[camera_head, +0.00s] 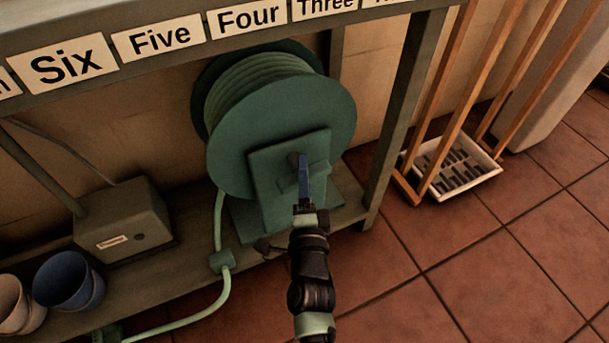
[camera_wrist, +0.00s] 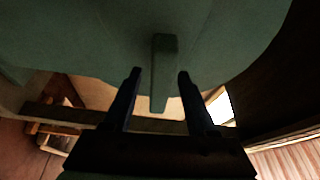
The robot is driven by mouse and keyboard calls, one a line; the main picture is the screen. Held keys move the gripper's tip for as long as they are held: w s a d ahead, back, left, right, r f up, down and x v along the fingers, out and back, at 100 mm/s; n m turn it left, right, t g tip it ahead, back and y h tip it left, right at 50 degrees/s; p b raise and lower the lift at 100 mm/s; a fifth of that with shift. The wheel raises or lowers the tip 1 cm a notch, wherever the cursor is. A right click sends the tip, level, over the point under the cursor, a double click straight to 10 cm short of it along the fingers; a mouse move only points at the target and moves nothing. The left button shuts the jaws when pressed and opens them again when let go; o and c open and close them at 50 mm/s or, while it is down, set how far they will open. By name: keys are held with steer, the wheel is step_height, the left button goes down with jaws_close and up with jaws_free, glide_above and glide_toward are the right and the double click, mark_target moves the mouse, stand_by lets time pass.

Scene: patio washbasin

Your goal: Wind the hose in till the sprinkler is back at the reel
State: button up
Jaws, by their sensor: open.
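The green hose reel (camera_head: 282,120) stands on the low shelf, with hose wound on its drum. Its front carries a squarish green plate and crossbar (camera_head: 318,174). My gripper (camera_head: 303,160) is in front of this plate and partly hides it. In the wrist view, a green peg-like handle (camera_wrist: 164,72) sticks out between the two open fingers (camera_wrist: 158,78); I see no clear contact. The pale green hose (camera_head: 218,220) drops from the reel through a small green block (camera_head: 222,262) and runs off to the lower left. I cannot make out the sprinkler for certain.
A grey box (camera_head: 123,222) and blue and beige cups (camera_head: 68,280) stand on the shelf at left. A rail with number labels (camera_head: 160,40) crosses above the reel. A wooden rack with a white tray (camera_head: 452,165) stands right. The tiled floor (camera_head: 470,270) is clear.

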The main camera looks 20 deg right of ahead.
jaws_close()
stand_by(1.4)
